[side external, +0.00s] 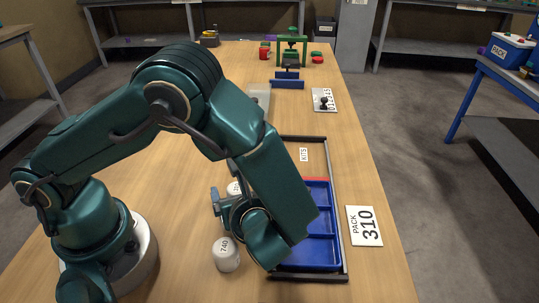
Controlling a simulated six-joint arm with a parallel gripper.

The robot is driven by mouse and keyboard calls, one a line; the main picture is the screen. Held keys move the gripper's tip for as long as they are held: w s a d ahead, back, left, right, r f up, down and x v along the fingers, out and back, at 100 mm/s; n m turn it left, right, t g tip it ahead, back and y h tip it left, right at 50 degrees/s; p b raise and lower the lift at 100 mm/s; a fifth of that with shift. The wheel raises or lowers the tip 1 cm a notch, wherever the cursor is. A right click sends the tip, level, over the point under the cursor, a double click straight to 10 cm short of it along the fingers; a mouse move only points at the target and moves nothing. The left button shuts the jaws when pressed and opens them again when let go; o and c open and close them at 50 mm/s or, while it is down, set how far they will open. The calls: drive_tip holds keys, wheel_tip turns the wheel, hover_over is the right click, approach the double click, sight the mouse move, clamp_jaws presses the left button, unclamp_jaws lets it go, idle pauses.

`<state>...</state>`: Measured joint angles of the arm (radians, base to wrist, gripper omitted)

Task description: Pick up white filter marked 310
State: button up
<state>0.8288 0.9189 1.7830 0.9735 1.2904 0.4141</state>
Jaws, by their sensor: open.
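A white filter (226,260) marked 740 stands upright on the table, below my gripper in the picture. A second white filter (234,187) stands just behind my gripper and is partly hidden by it; its marking cannot be read. My gripper (217,203) is open, with nothing visible between its fingers. It is low over the table between the two white filters in the picture; whether it touches the rear one cannot be told. No filter in view shows a readable 310.
A blue compartment tray (319,222) lies in a dark frame labelled KITS, partly covered by my arm. A PACK 310 card (364,226) lies to its right. A plate with dark knobs (324,100) and a green and blue fixture (289,65) stand farther back.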

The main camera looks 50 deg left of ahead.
clamp_jaws()
drive_tip(key=shift+r, duration=0.15)
